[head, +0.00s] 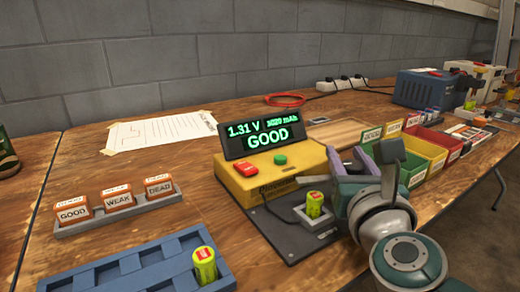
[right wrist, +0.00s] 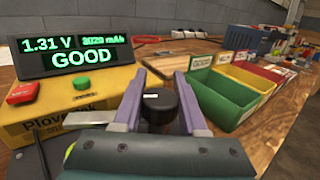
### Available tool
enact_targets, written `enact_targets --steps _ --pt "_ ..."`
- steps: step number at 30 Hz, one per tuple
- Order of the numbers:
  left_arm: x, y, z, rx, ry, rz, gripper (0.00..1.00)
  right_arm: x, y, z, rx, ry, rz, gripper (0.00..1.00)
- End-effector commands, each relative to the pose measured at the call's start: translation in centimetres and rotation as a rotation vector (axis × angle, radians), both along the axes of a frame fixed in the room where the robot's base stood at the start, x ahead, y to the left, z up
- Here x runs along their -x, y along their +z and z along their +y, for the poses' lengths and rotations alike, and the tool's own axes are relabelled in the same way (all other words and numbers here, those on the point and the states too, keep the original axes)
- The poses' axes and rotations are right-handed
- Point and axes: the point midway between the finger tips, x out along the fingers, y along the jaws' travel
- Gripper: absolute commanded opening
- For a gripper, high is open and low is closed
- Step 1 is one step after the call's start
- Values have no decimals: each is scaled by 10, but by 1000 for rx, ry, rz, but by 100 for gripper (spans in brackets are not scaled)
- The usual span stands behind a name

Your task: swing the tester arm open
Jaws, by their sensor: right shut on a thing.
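The yellow tester (head: 262,182) stands on a dark base plate, with its display (head: 264,135) reading 1.31 V and GOOD. A yellow-green battery (head: 314,204) sits upright in the small grey holder in front of it. My right gripper (head: 372,160) is just right of the tester and battery. In the right wrist view its two purple-grey fingers (right wrist: 160,82) are on either side of a round black knob (right wrist: 158,106), which they hold. The knob appears to belong to the tester arm; the rest of that arm is hidden behind my gripper. My left gripper is out of view.
Green, yellow and red bins (head: 424,150) stand close to the right of my gripper. A blue tray (head: 130,272) with one battery (head: 204,265) is at front left, below GOOD, WEAK and DEAD blocks (head: 118,198). A paper sheet (head: 160,130) lies behind.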

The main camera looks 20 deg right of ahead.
Motion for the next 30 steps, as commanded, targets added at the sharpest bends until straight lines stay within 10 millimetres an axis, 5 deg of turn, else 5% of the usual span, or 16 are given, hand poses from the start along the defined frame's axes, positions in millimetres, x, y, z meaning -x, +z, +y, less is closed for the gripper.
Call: enact_targets --steps 7,8,15,25,30 --pt "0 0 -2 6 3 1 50 0 1 -1 3 -4 -2 0" --pt "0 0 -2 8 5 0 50 0 1 -1 3 -4 -2 43" --pt "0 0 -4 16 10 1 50 0 1 -1 3 -4 -1 70" --pt "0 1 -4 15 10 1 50 4 0 0 3 -3 0 72" --pt "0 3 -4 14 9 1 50 24 0 10 2 -3 2 72"
